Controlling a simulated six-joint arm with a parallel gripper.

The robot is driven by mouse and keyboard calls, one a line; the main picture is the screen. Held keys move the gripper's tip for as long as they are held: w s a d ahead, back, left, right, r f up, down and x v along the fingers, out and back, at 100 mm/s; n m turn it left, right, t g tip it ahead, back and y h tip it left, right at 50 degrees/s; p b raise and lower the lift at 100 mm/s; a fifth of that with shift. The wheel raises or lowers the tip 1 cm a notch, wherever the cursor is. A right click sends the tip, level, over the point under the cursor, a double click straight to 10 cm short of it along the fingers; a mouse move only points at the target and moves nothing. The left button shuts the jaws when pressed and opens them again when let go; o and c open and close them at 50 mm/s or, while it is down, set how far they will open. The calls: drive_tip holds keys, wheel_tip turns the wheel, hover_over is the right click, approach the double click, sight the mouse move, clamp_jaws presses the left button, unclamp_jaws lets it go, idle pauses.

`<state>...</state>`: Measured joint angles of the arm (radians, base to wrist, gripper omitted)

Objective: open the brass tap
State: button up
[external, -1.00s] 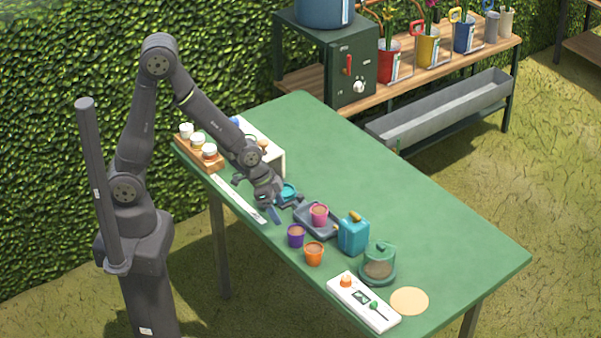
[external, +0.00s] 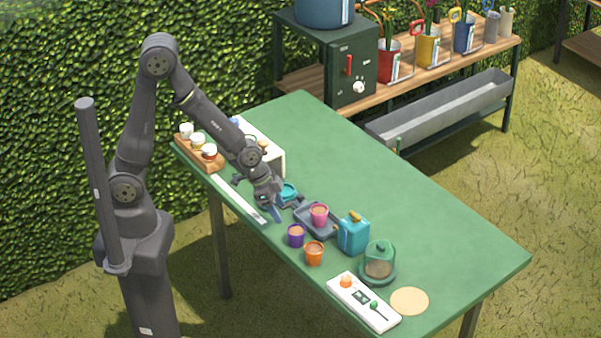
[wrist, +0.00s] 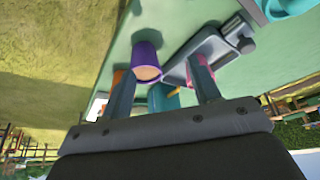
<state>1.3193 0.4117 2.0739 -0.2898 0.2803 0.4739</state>
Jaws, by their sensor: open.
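A teal-blue container (external: 353,236) stands upright on the green table, with a brass-yellow part (external: 355,217) on its top. A small yellowish bit shows at its left side; I cannot tell which piece is the tap. In the wrist view the container (wrist: 158,100) and a yellow bit are partly hidden between my fingers and behind pots. My gripper (external: 286,210) is open and empty, left of the container and apart from it, above the table near a grey tray. Its two fingers also show in the wrist view (wrist: 162,72).
A pink pot (external: 319,214) sits in the grey tray (external: 303,222). A purple pot (external: 296,236) and an orange pot (external: 314,254) stand nearby. A teal dish (external: 289,191) is beside my gripper. A glass dome (external: 380,256) stands right of the container. The table's far right is clear.

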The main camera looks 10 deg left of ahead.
drive_tip(key=shift+w+d+f, duration=0.1)
drive_tip(key=shift+w+d, duration=0.05)
drive_tip(key=shift+d, duration=0.1)
drive_tip(key=c, duration=0.7)
drive_tip(key=shift+w+d+f+m+t+h, duration=0.1)
drive_tip(key=shift+w+d+m+t+h, duration=0.15)
drive_tip(key=shift+m+t+h, duration=0.25)
drive_tip(key=c, duration=0.4)
drive_tip(key=shift+w+d+m+t+h, duration=0.3)
drive_tip(key=shift+d+m+h, duration=0.2)
drive_tip(key=shift+m+h, duration=0.15)
clamp_jaws()
drive_tip(key=d+m+h, duration=0.1)
drive_tip(key=m+h, duration=0.1)
drive_tip(key=m, duration=0.1)
drive_tip(key=s+d+m+h, duration=0.1)
drive_tip(key=m+h, duration=0.2)
drive_tip(key=s+d+r+m+t+h, duration=0.1)
drive_tip(key=d+m+h, duration=0.1)
drive_tip(key=m, duration=0.2)
drive_tip(key=s+m+h, duration=0.1)
drive_tip(key=s+m+g+h, duration=0.1)
drive_tip(key=s+m, duration=0.1)
drive_tip(key=s+m+g+h, duration=0.1)
drive_tip(key=m, duration=0.1)
drive_tip(key=shift+s+a+r, duration=0.2)
drive_tip(key=shift+r, duration=0.15)
drive_tip(key=shift+s+a+r+m+g+h, duration=0.2)
drive_tip(key=shift+s+m+g+h, duration=0.2)
drive_tip(key=shift+s+m+h, duration=0.15)
